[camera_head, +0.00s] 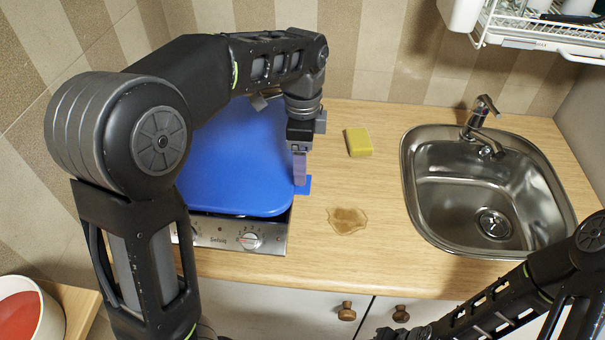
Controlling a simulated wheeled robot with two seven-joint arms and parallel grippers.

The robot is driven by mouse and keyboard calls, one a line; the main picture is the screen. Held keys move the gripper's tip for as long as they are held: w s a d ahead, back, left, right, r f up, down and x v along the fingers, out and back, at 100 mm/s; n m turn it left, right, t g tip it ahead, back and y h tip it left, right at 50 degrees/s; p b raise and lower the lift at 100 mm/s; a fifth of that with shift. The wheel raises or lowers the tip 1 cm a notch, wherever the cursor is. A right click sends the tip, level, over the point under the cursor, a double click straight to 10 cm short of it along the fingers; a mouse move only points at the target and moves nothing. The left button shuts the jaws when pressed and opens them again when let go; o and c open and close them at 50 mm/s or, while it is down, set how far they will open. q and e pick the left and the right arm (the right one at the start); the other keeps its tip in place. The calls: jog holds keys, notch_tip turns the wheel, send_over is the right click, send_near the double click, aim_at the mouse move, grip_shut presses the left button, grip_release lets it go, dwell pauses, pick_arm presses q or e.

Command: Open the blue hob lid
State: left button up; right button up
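The blue hob lid (230,165) lies flat over the steel hob (235,233), at the left of the counter. A small blue tab (305,187) sticks out at the lid's right edge. My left gripper (301,172) points down at this tab, its fingertips at or very close to it. The fingers overlap in this view, so I cannot tell whether they are open or shut, or touching the tab. My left arm hides the lid's left and back parts. My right arm is at the lower right, its end (400,333) dark and cut by the bottom edge.
A yellow sponge (359,142) and a brown spill (347,220) are on the wooden counter right of the lid. A steel sink (490,200) with a tap (480,120) is further right. A dish rack (540,30) hangs above. A bowl (25,312) stands lower left.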

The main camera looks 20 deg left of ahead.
pick_arm(q)
notch_tip(320, 180, down, 6)
jog(key=shift+p, duration=0.3)
jog(key=shift+c, duration=0.3)
grip_shut()
dwell(0.5)
